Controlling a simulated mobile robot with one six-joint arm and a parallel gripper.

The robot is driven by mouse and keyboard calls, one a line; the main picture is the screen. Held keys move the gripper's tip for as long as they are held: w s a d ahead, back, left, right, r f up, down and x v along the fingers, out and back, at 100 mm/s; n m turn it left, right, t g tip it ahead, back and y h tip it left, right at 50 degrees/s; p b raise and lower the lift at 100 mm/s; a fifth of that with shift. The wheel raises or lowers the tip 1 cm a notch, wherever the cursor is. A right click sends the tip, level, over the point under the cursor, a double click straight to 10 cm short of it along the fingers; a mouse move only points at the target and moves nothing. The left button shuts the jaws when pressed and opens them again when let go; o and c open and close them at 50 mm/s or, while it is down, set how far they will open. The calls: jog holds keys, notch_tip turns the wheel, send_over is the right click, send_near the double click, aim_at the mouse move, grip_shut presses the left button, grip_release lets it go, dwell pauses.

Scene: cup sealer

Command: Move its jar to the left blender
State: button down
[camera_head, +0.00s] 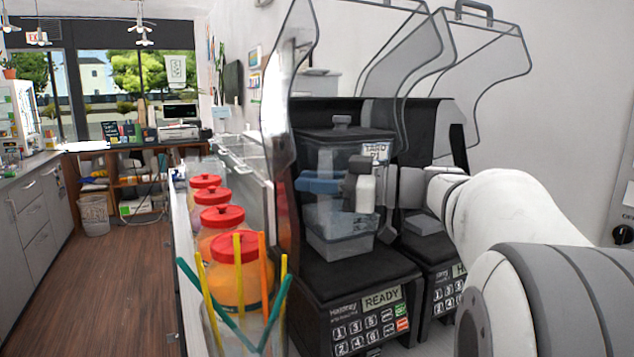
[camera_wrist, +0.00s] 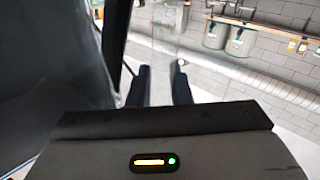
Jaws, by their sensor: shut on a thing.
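The left blender (camera_head: 345,285) has a black base, a keypad and a READY display, with its clear hood raised. A clear jar (camera_head: 340,235) with a dark lid and a white label stands upright in the left blender's bay, over its base. I cannot tell whether its bottom touches the base. My gripper (camera_head: 320,184) reaches in from the right at mid-height of the jar, its blue fingers overlapping the jar in view. It is shut on the jar; the exact grip spot is unclear. In the wrist view, the dark fingers (camera_wrist: 160,88) are apart with clear material around them.
A second blender (camera_head: 440,290) stands close on the right, partly behind my arm, its hood (camera_head: 480,60) also raised. To the left stand several red-lidded jars (camera_head: 238,270) and a holder with colored straws (camera_head: 245,325). A wooden floor aisle (camera_head: 110,290) is clear further left.

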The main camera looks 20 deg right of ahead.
dwell(0.4)
jog(key=c, duration=1.2)
grip_release()
jog(key=shift+s, duration=0.1)
jog(key=shift+c, duration=0.2)
jog(key=b+v, duration=0.2)
jog(key=v, duration=0.5)
jog(key=shift+s+d, duration=0.2)
jog(key=shift+d, duration=0.15)
